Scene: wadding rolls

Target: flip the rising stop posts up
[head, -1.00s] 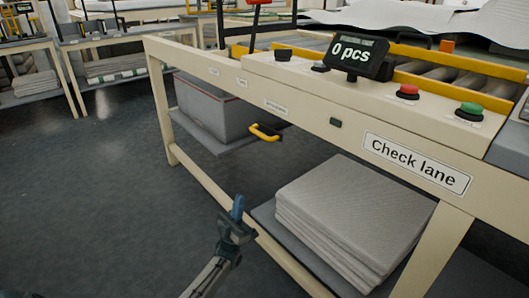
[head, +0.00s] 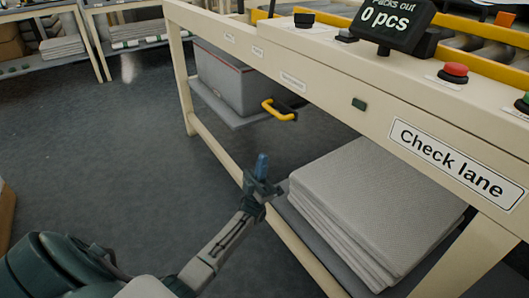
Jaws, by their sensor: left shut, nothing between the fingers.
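My left gripper (head: 262,170) is shut and empty, with blue fingertips pointing up. It is in front of the cream check lane bench, left of the stacked grey sheets and below the yellow handle. A yellow handle (head: 279,109) with a dark mount hangs under the bench's front rail, apart from the gripper in the picture. The check lane bench (head: 330,88) runs across the right side. I cannot make out any stop posts for certain; the lane's top is partly cut off by the frame. My right gripper is not in view.
A counter display (head: 391,22), a red button (head: 454,71) and a black button (head: 304,19) sit on top. The dark floor (head: 130,155) at left is mostly clear.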

